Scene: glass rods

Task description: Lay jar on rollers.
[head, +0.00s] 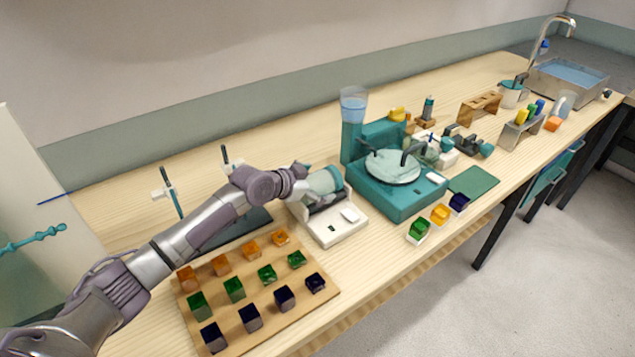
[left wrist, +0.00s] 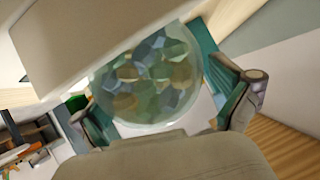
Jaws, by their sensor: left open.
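The jar (head: 325,180) is a pale green, see-through cylinder on its side at the top of the white roller machine (head: 333,230). Its round end, with many coloured pieces showing in it, fills the middle of the left wrist view (left wrist: 150,75). My left gripper (head: 305,176) is at the jar's left end. In the left wrist view its two fingers are spread, one on each side of the jar, and are open. The rollers are mostly hidden under the jar, so I cannot tell how fully it rests on them. My right gripper is not in view.
A wooden board (head: 262,318) with rows of orange, green and dark blocks lies in front of my left arm. A teal machine with a round plate (head: 392,167) stands right of the roller machine. A dark-based stand (head: 240,228) is behind my arm.

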